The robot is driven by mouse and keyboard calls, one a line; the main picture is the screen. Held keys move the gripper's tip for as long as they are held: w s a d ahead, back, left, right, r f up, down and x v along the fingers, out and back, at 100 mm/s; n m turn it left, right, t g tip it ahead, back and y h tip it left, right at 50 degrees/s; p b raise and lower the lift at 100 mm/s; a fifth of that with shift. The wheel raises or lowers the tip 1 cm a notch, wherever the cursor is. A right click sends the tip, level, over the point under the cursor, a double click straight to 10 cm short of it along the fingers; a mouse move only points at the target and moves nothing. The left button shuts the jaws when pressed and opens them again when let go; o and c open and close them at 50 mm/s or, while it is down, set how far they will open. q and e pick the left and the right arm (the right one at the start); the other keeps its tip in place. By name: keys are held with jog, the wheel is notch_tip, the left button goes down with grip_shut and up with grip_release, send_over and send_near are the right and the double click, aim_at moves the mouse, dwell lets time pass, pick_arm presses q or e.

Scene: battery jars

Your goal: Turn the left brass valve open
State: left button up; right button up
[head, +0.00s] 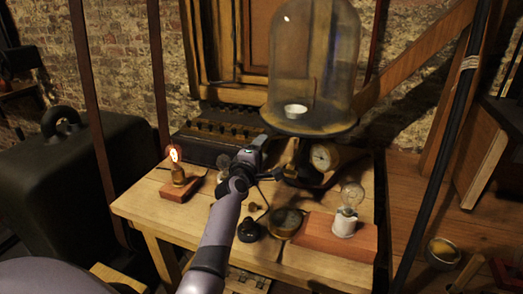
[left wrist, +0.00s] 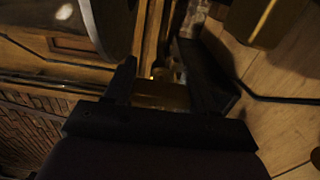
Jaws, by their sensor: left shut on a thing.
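My left arm reaches up from the bottom of the head view, and its gripper (head: 268,168) is at the left side of the stand under the glass bell jar (head: 312,60). In the left wrist view, the gripper (left wrist: 162,65) has its two dark fingers around a brass-coloured piece (left wrist: 160,93), which looks like the left brass valve. The gripper is shut on it. In the head view, the hand hides the valve, so I cannot tell its turn angle. My right gripper is in neither view.
A round gauge (head: 323,156) is beside the stand. A clear bulb on a white socket (head: 345,224) stands on a reddish board at right. A lit lamp (head: 177,165) stands at left. A dark round knob (head: 249,230) and a round dial (head: 286,221) lie near the front.

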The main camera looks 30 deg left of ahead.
pick_arm(q)
jog(key=shift+a+r, duration=0.2)
jog(key=shift+a, duration=0.05)
jog(key=o, duration=1)
jog(key=shift+s, duration=0.1)
jog(key=shift+o, duration=0.2)
jog(key=shift+f, duration=0.15)
jog(key=shift+d, duration=0.1)
jog(key=v, duration=0.7)
